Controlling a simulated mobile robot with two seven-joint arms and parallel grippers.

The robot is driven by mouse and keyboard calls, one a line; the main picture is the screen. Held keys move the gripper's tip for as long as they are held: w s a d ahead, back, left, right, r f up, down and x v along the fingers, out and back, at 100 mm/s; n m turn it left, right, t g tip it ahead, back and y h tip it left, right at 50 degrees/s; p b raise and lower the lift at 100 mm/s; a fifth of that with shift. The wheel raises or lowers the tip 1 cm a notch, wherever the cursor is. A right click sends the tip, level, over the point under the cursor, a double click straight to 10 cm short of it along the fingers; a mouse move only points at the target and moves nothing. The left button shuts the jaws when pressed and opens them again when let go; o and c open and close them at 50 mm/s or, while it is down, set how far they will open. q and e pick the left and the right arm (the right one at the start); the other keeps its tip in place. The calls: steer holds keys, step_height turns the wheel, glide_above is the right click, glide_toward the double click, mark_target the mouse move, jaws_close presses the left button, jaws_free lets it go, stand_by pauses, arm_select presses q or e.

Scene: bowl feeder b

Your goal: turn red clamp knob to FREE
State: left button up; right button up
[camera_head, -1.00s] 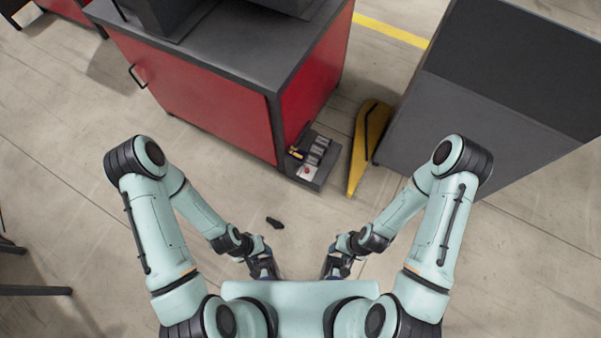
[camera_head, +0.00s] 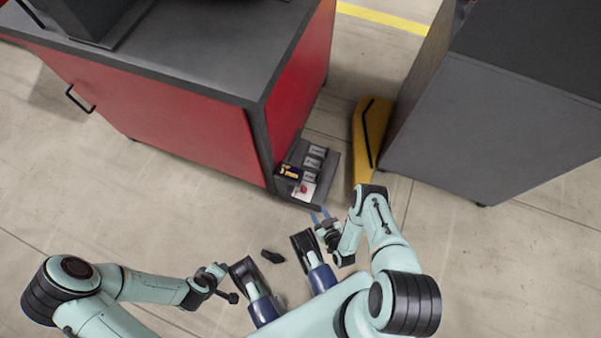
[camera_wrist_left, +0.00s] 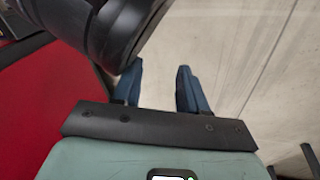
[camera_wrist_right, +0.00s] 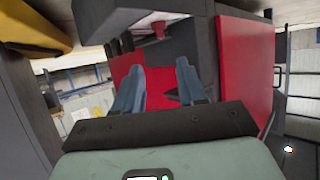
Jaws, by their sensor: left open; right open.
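The red knob (camera_head: 304,188) is a small red spot on a pale plate at the near end of a dark ledge (camera_head: 327,170) on the cabinet's right side. Its pointer and lettering are too small to read. A small red piece (camera_wrist_right: 158,27) in the right wrist view may be the same knob. My right gripper (camera_head: 320,214) is open and empty, just below the ledge and apart from the knob. Its blue fingers show spread in the right wrist view (camera_wrist_right: 158,82). My left gripper (camera_head: 232,293) is open and empty, low and left of the knob; its spread fingers show in the left wrist view (camera_wrist_left: 158,84).
Several grey blocks (camera_head: 314,163) and a yellow-and-dark label (camera_head: 288,172) sit beside the knob. The red cabinet (camera_head: 185,120) stands left. A yellow piece (camera_head: 371,135) and a grey cabinet (camera_head: 480,140) stand right.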

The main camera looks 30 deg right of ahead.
steer(key=b, duration=0.5)
glide_toward(304, 189)
steer(key=x, duration=0.6)
steer(key=shift+w+d+f, duration=0.1)
steer(key=shift+w+f, duration=0.15)
steer(key=shift+w, duration=0.05)
arm_select(q)
steer(key=s+a+f+g, duration=0.1)
steer(key=s+f+g, duration=0.2)
steer(key=s+f, duration=0.4)
steer(key=shift+s+a+f+n+g, duration=0.2)
steer(key=shift+s+n+g, duration=0.2)
steer(key=shift+s, duration=1.35)
arm_select(e)
steer(key=shift+w+f, duration=0.2)
steer(key=shift+w, duration=0.45)
jaws_close()
